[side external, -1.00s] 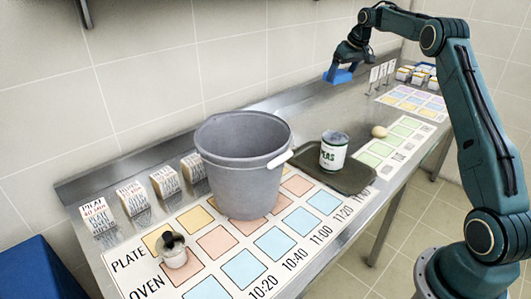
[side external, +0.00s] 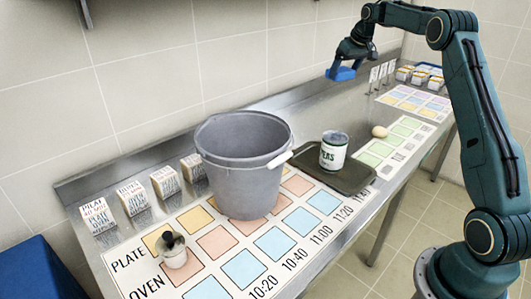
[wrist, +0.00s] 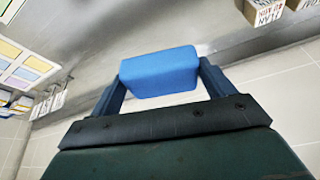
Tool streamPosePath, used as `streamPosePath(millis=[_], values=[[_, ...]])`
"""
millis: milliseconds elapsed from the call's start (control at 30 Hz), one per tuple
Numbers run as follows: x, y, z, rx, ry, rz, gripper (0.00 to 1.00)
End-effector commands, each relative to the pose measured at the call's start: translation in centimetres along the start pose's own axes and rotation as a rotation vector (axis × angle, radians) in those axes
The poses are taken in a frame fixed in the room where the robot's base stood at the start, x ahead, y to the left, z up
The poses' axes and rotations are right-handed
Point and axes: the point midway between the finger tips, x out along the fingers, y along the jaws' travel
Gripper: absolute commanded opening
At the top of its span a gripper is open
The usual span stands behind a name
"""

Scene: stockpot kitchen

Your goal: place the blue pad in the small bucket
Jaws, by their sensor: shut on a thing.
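The blue pad (side external: 340,74) is held in the air over the far part of the steel counter. My gripper (side external: 343,69) is shut on it. In the wrist view the pad (wrist: 158,73) sits between the two fingers of my gripper (wrist: 160,78), one finger at each end. A grey bucket (side external: 238,185) with a white handle grip stands upright on the printed mat, nearer the camera and left of the pad. It is the only bucket I can make out, and its inner floor is hidden. The pad is well apart from it.
A dark tray (side external: 352,180) with a peas can (side external: 333,152) stands right of the bucket. A round pale item (side external: 380,132) lies beyond. A small pot (side external: 173,251) is front left. Several labelled boxes (side external: 165,181) line the wall. Bare counter lies below the pad.

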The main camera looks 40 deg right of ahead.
Motion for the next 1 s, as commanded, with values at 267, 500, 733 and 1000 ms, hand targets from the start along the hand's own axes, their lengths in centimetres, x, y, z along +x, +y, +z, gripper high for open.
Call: streamPosePath(millis=[267,500,733,1000], values=[[-3.7,-0.5,2.4,0.095,0.002,0.029,0.59],[-7.0,-1.2,5.7,0.189,0.004,0.064,0.59],[-9.7,-2.0,9.4,0.275,0.003,0.102,0.59],[-12.2,-2.9,14.3,0.367,0.002,0.149,0.59]])
